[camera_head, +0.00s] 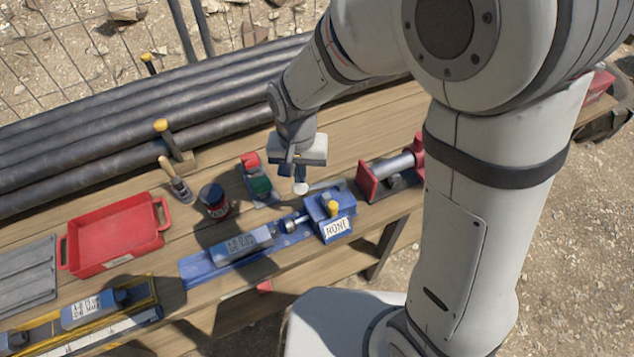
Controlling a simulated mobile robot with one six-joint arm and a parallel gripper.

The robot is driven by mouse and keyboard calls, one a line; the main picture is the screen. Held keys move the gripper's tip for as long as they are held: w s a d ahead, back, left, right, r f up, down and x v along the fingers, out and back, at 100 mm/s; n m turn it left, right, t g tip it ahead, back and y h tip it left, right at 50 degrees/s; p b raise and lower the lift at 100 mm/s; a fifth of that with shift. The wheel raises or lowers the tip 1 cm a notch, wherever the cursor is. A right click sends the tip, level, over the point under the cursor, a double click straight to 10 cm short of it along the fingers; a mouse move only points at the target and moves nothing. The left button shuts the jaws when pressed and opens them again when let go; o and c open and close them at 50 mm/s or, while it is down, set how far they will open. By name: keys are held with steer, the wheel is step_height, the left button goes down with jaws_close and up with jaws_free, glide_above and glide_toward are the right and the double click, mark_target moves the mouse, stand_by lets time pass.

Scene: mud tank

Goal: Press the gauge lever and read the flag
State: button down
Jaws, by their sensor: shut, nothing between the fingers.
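A blue gauge block (318,205) stands at the right end of a blue base plate (205,268) on the bench. A short yellow-topped knob or lever (332,207) is on the block. A white plate (338,228) on its front reads "NONE". A grey labelled cylinder (241,245) lies on the plate to the left, with a metal rod end facing the block. My gripper (300,187) is shut and empty, pointing down just behind and left of the block. It looks apart from the lever, but the exact gap cannot be told.
A red vise-like clamp (369,183) is close on the right. A red tray (115,237) is farther left. Long dark pipes (100,130) lie behind.

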mark_target(301, 187)
steer(key=shift+f, duration=0.1)
stand_by(0.5)
steer(key=shift+f+b, duration=2.35)
steer(key=shift+f, duration=0.5)
steer(key=shift+r, duration=0.1)
step_height(301, 187, up, 11)
steer(key=p, duration=0.8)
steer(key=shift+d+r, duration=0.1)
